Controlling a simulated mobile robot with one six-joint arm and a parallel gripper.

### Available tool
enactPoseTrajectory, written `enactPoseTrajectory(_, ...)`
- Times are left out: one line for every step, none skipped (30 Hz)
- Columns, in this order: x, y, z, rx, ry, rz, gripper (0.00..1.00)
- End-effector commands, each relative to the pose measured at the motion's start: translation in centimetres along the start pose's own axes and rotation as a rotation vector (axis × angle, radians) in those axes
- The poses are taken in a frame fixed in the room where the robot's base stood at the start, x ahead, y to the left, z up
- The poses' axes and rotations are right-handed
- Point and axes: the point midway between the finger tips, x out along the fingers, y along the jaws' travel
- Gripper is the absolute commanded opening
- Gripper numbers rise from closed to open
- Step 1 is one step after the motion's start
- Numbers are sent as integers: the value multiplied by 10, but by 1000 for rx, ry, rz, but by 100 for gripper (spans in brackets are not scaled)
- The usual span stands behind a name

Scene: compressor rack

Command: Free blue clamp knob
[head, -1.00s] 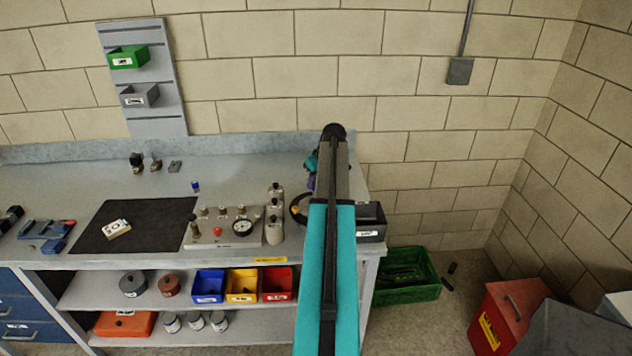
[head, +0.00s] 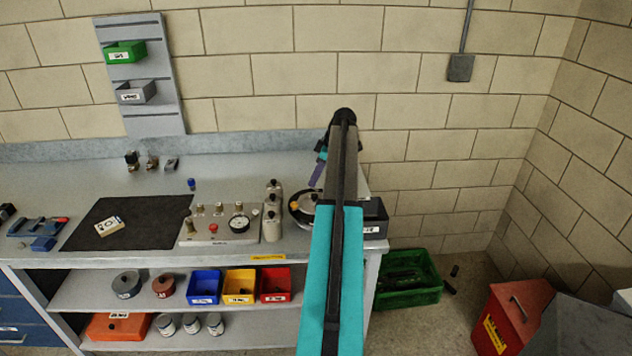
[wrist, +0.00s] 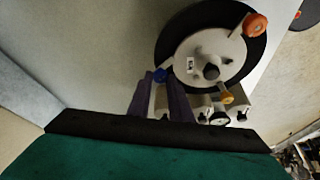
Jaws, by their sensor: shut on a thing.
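The round pale lid (wrist: 200,50) with a dark rim fills the upper right of the wrist view. An orange knob (wrist: 255,25) and a yellow-orange knob (wrist: 228,98) sit on its edge. The blue clamp knob (wrist: 160,75) is at its left edge, between the purple fingertips of my gripper (wrist: 161,78), which is shut on it. In the head view my gripper (head: 317,176) is just above the round vessel (head: 301,207), which my arm partly covers. The blue knob cannot be made out there.
A gauge panel (head: 205,239) and pale cylinders (head: 272,225) stand left of the vessel. A dark bin (head: 374,218) is close on its right. A dark mat (head: 85,238) lies further left. A small blue item (head: 192,184) stands on the bench behind the panel.

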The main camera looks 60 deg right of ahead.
Motion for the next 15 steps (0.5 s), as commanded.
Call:
enactPoseTrajectory(1, 5, 1, -39, 0, -13, 0)
enactPoseTrajectory(1, 6, 1, -65, 0, -23, 0)
enactPoseTrajectory(1, 6, 1, -101, 0, -38, 0)
enactPoseTrajectory(1, 6, 1, -127, 0, -48, 0)
enactPoseTrajectory(1, 7, 1, -154, 0, -59, 0)
enactPoseTrajectory(1, 7, 1, -189, 0, -73, 0)
enactPoseTrajectory(1, 7, 0, -216, 0, -85, 0)
enactPoseTrajectory(1, 8, 0, -242, -1, -95, 0)
enactPoseTrajectory(1, 8, 0, -277, -1, -110, 0)
enactPoseTrajectory(1, 8, 0, -303, -1, -121, 0)
enactPoseTrajectory(1, 9, 0, -329, -1, -131, 0)
enactPoseTrajectory(1, 9, 0, -363, -1, -146, 0)
enactPoseTrajectory(0, 9, 0, -388, -1, -156, 0)
enactPoseTrajectory(0, 10, -1, -414, -1, -166, 0)
enactPoseTrajectory(0, 10, -1, -446, -2, -180, 0)
